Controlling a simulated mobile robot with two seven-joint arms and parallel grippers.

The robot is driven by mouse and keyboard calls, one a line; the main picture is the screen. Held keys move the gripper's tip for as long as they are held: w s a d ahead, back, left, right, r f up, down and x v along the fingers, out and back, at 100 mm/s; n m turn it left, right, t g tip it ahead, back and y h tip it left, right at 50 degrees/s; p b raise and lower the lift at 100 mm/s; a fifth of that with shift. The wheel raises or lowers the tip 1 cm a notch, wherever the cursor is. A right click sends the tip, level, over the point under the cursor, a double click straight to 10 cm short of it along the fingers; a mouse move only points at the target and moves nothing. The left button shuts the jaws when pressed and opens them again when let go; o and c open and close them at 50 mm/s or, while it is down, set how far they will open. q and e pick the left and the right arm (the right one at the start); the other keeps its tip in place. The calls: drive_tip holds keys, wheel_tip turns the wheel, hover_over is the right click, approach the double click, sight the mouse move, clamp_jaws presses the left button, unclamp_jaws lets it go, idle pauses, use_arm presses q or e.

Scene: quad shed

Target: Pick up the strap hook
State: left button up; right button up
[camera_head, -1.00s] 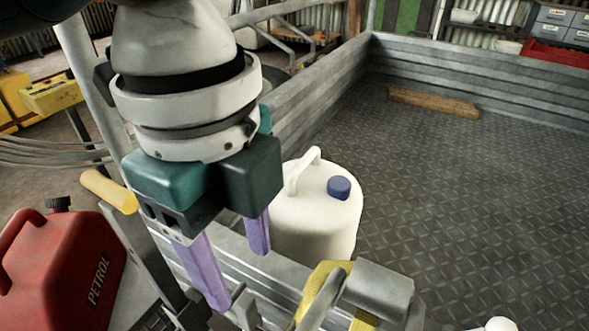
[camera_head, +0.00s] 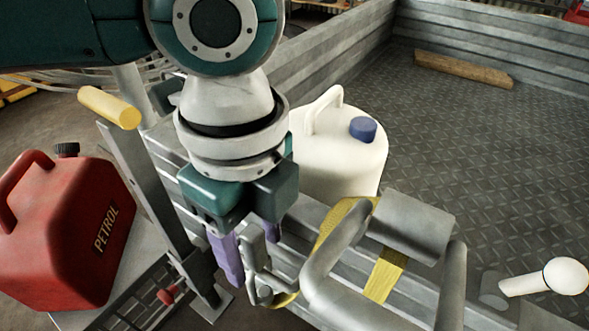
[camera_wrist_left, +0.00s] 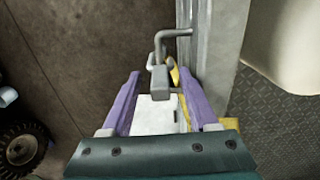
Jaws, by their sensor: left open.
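The strap hook (camera_head: 258,268) is a bent grey metal piece low on the outside of the trailer's side wall. In the left wrist view the hook (camera_wrist_left: 160,82) shows between my left gripper's two purple fingers. A yellow strap (camera_head: 386,274) runs over the wall, and a bit of yellow shows beside the hook. My left gripper (camera_head: 254,258) is open and points down, with its fingers on either side of the hook. In the left wrist view the gripper (camera_wrist_left: 161,80) has a visible gap around the hook. My right gripper is not in view.
A white canister (camera_head: 335,155) with a blue cap stands inside the wall, close behind my gripper. A grey tube frame (camera_head: 350,290) is just right of the hook. A red petrol can (camera_head: 65,230) stands at left. The ribbed trailer bed (camera_head: 460,150) is mostly clear, with a plank (camera_head: 462,69).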

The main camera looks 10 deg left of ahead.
use_arm(q)
clamp_jaws()
idle(0.4)
